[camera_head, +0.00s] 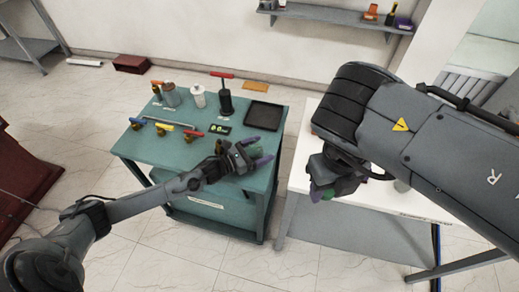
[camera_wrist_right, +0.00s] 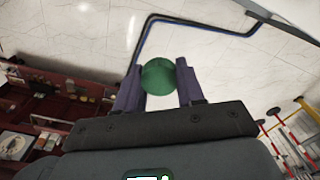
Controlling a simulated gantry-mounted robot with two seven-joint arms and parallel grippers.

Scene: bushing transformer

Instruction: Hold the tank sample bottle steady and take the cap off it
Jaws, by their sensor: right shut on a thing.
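My right gripper (camera_head: 324,190) hangs beside the white table, with purple fingertips. In the right wrist view, the gripper (camera_wrist_right: 158,88) has one purple finger on each side of a round green piece, which looks like a cap (camera_wrist_right: 158,76), and is shut on it. Whether a bottle is attached to the cap cannot be seen. My left gripper (camera_head: 255,153) is over the right front part of the green table, apart from the right gripper. Something greenish shows between its purple fingers, but I cannot tell whether it is the bottle or the tabletop. The tank sample bottle cannot be clearly identified.
The green table (camera_head: 145,150) bears a grey bottle (camera_head: 171,95), a white bottle (camera_head: 198,97), a black red-handled tool (camera_head: 225,100), several coloured-handled valves and a black tray (camera_head: 263,116). The white table (camera_head: 298,178) stands at right, partly hidden by my right arm.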

